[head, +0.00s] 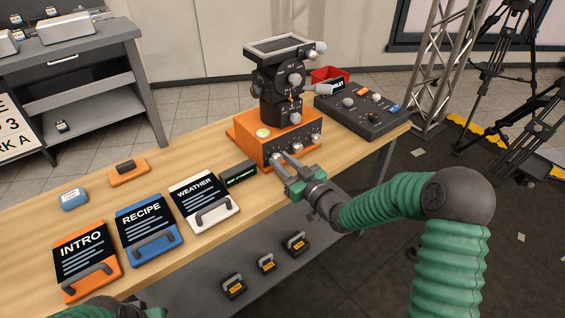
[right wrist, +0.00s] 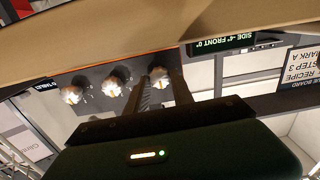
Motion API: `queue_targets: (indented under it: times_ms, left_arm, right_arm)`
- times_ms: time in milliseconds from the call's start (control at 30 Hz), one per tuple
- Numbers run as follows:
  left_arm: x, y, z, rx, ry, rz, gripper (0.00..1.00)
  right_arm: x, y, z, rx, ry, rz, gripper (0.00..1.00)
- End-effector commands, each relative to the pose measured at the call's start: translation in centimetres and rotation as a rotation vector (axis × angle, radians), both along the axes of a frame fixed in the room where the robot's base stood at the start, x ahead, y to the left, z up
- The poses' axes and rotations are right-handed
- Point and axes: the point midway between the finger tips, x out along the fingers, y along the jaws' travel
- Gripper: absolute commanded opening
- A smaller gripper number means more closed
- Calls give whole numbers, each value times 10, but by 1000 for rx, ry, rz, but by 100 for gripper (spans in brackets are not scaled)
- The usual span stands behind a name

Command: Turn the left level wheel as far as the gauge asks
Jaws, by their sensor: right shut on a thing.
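The orange base (head: 255,150) under the black camera head has a row of metal wheels on its front. My right gripper (head: 278,160) is shut on the left level wheel, which also shows between the fingers in the right wrist view (right wrist: 158,76). In the head view the fingers partly hide this wheel. The gauge (head: 238,174) is a black box with a green display just left of the base.
Intro (head: 84,254), recipe (head: 147,222) and weather (head: 200,192) boards lie on the wooden table left of the gauge. A dark control panel (head: 365,118) and a red bin (head: 328,74) stand right of the base. Several small black weights sit on the lower shelf.

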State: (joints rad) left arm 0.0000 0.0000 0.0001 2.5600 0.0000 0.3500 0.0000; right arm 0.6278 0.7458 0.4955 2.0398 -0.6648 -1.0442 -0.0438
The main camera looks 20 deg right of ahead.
Motion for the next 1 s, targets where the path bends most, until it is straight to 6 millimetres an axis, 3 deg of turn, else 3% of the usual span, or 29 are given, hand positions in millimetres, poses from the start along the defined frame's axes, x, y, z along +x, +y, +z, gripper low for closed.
queue_targets:
  times_ms: [367,1000]
  left_arm:
    - [0,0,-22,0,0,0,36]
    - [0,0,-85,0,0,0,36]
  right_arm:
    - [0,1,-2,-212,-81,-1,0]
    - [-1,4,-6,-780,-289,0,0]
